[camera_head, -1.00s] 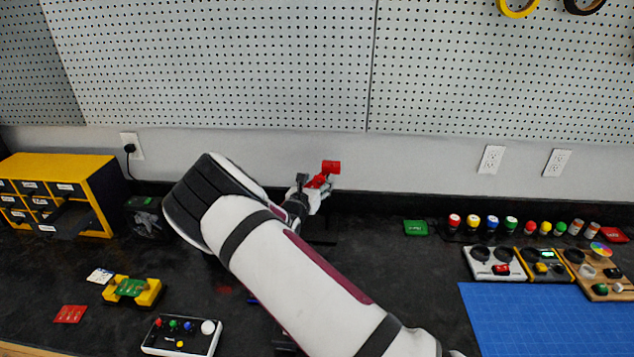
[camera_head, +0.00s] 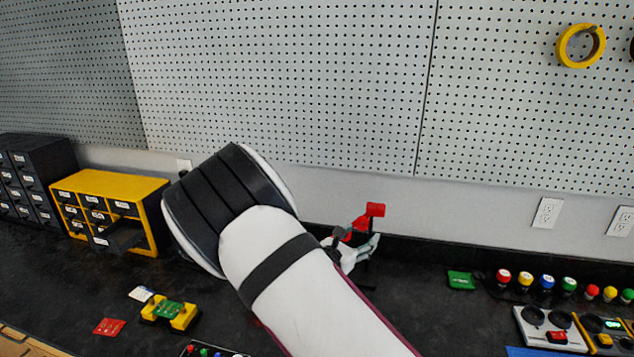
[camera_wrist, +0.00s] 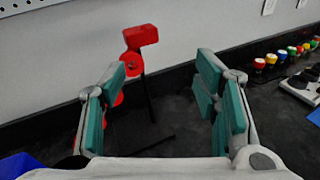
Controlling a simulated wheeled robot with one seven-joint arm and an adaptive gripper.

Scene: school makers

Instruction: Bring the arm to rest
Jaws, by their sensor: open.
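My gripper (camera_wrist: 165,95) is open and empty, its two teal-padded fingers spread wide in the wrist view. Behind and between the fingers, apart from them as far as I can tell, stands a red holder on a dark stand (camera_wrist: 141,37). In the head view my arm reaches over the bench, and its white and black links hide most of the gripper. The red piece also shows in the head view (camera_head: 375,210), just beyond the gripper.
A yellow drawer cabinet (camera_head: 155,207) with one drawer pulled out stands at the left. A yellow fixture (camera_head: 183,319) holds a green board. Coloured knobs (camera_head: 547,281) and control boxes (camera_head: 541,318) stand at the right. A pegboard wall (camera_head: 290,70) rises behind the bench.

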